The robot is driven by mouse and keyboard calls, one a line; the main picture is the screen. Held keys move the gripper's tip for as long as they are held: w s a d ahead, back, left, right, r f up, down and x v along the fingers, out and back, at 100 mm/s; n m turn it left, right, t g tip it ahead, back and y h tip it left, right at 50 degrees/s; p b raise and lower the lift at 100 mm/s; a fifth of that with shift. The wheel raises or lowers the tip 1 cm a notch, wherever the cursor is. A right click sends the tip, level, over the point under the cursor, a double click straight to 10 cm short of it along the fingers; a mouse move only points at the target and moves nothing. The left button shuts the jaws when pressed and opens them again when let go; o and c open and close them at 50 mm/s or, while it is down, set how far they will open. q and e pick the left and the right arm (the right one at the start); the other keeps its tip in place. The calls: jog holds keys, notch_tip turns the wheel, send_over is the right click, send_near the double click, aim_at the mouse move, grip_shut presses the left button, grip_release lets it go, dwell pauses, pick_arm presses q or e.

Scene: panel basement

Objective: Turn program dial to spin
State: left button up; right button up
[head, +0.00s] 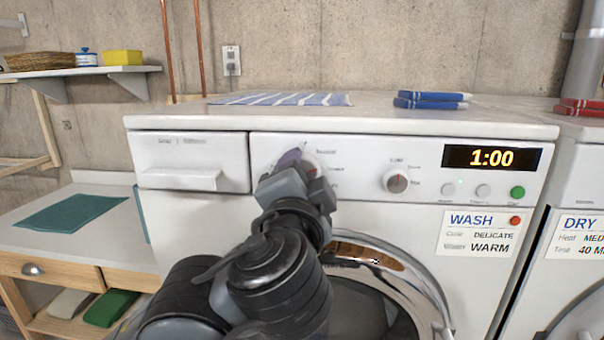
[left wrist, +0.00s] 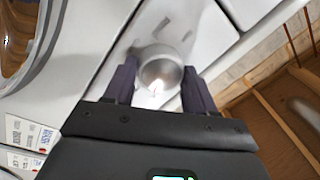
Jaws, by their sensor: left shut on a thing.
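The program dial is a round silver knob on the washer's control panel; it shows in the left wrist view (left wrist: 160,72) between my fingers. In the head view my left gripper (head: 296,166) is at this dial and covers most of it, so its setting cannot be read. My left gripper, also in the left wrist view (left wrist: 160,88), is shut on the dial with one finger on each side. The white washer (head: 400,150) has a second, smaller dial (head: 396,181) to the right, not touched. My right gripper is not in view.
A display (head: 492,158) reads 1:00 above several small buttons. A label (head: 484,233) says WASH, DELICATE, WARM. The detergent drawer (head: 185,180) is left of the dial; the round door is below.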

pick_arm(q)
jog(key=n+p, duration=0.2)
jog(key=n, duration=0.8)
jog(key=n+g+p, duration=0.1)
jog(key=n+p, duration=0.1)
jog(key=n, duration=0.9)
jog(key=n+g+p, duration=0.1)
jog(key=n+p, duration=0.2)
jog(key=n, duration=0.8)
jog(key=shift+a+r, duration=0.1)
jog(key=shift+r, duration=0.15)
dwell(0.4)
dwell(0.3)
jog(key=o, duration=1)
jog(key=shift+o, duration=0.2)
